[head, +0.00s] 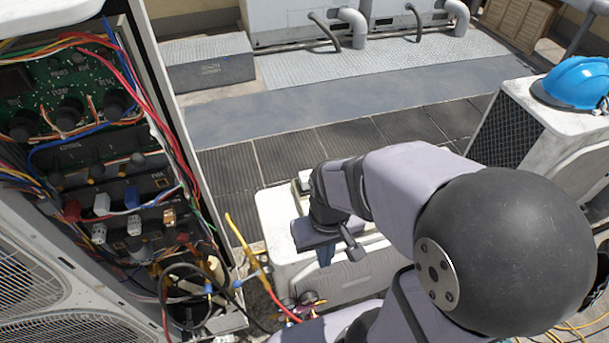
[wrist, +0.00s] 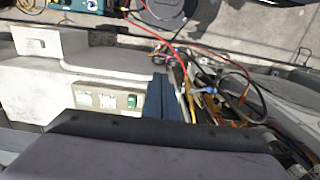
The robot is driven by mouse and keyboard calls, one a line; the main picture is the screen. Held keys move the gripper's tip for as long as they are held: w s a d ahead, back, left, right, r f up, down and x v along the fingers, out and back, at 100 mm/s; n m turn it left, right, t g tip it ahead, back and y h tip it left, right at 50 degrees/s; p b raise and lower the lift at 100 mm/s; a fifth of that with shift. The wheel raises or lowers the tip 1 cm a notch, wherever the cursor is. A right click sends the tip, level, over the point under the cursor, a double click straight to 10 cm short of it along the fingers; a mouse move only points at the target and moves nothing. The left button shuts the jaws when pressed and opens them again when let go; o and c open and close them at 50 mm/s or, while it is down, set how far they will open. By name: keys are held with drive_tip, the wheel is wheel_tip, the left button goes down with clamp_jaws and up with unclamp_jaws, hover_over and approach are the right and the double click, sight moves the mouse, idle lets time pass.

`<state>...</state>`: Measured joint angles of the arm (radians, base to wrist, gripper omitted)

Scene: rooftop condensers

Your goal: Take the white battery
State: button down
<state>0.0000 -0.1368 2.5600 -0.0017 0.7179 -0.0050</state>
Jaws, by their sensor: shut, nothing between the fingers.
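No thing in view can be made out for certain as the white battery. In the wrist view, a small beige plate (wrist: 92,88) on the white unit (wrist: 35,95) carries small white pieces (wrist: 108,101) and a green piece (wrist: 132,101); what these are is too small to tell. My gripper (wrist: 160,84) is shut and empty, its blue fingers just right of that plate in the wrist view. In the head view, my gripper (head: 326,258) points down at the white unit (head: 275,232), and my arm hides part of its top.
An open electrical cabinet (head: 105,165) with circuit boards and loose wires stands at left. Cables (wrist: 235,90) lie close to the right of my fingers. A blue hard hat (head: 577,82) rests on another white unit (head: 560,125) at right. The grated walkway (head: 340,138) behind is clear.

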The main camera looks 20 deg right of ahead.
drive_tip(key=c, duration=2.4)
unclamp_jaws()
drive_tip(key=shift+c, duration=0.2)
drive_tip(key=o, duration=1.4)
drive_tip(key=shift+c, duration=0.2)
drive_tip(key=t+b, duration=0.5)
drive_tip(key=b, duration=0.4)
hover_over(307, 176)
drive_tip(key=s, duration=0.3)
wheel_tip(307, 176, down, 11)
drive_tip(key=shift+p+x, duration=1.75)
drive_tip(key=shift+x, duration=1.75)
